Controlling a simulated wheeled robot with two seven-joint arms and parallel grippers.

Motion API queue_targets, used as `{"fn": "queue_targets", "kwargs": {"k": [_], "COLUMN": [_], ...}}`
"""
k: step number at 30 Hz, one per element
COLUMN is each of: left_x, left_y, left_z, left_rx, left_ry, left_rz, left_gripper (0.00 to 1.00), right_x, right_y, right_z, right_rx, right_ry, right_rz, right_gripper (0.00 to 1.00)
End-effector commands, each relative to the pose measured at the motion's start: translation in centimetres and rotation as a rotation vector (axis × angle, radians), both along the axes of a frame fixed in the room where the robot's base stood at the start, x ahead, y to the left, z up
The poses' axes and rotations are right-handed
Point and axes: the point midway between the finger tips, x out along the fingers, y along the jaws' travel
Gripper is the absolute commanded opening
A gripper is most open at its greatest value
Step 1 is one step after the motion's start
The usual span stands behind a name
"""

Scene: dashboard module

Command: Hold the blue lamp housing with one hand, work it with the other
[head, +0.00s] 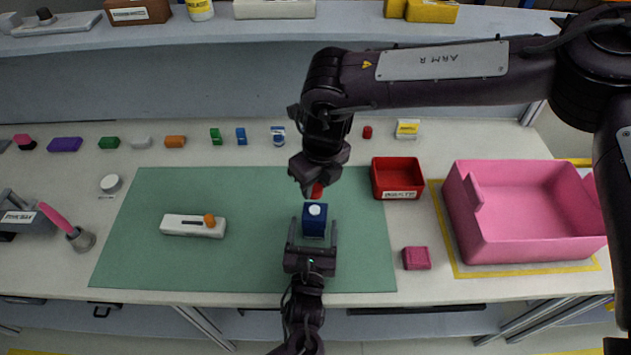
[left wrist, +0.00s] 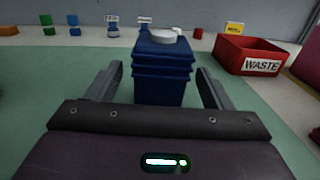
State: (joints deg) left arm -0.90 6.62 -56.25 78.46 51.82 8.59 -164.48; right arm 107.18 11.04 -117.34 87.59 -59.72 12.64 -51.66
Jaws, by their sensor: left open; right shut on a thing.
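The blue lamp housing (head: 315,226) stands upright on the green mat (head: 250,265) with a white round piece (head: 315,210) on top. In the left wrist view the housing (left wrist: 163,75) shows ribbed sides, with the white piece (left wrist: 166,35) on it. My left gripper (head: 312,224) is open, its fingers on either side of the housing with visible gaps. My right gripper (head: 314,183) points down just behind the housing in the head view, shut on a small red piece (head: 317,191) that is partly hidden. The right gripper is not in the left wrist view.
A red waste bin (head: 398,178) and a pink block (head: 416,258) lie right of the housing. A large pink bin (head: 525,235) stands farther right. A white device with an orange knob (head: 194,226) lies on the mat's left part. Several small coloured parts line the back.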

Motion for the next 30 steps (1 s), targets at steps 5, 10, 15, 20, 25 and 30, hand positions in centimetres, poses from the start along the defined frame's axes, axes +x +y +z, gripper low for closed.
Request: {"fn": "queue_targets", "kwargs": {"k": [5,10,15,20,25,30], "left_x": [-0.3,-2.5,-6.3,-9.4,-11.4,-12.0], "left_y": [0.0,0.2,0.6,0.9,1.1,1.1], "left_z": [0.0,0.0,-0.1,-0.1,0.0,0.0], "left_rx": [-0.001,-0.001,0.000,-0.002,-0.001,0.000], "left_ry": [-0.001,0.002,0.004,0.003,0.002,0.000], "left_rz": [-0.001,-0.001,-0.001,-0.001,0.000,0.000], "left_gripper": [0.74,0.74,0.74,0.74,0.74,0.74], "right_x": [0.0,0.0,0.0,0.0,0.0,0.0], "right_y": [0.0,0.0,0.0,0.0,0.0,0.0], "right_z": [0.0,0.0,0.0,0.0,0.0,0.0], "right_rx": [0.000,0.000,0.000,0.000,0.000,0.000], "right_ry": [0.000,0.000,0.000,0.000,0.000,0.000], "right_rz": [0.000,0.000,0.000,0.000,0.000,0.000], "right_gripper": [0.09,0.09,0.09,0.09,0.09,0.09]}}
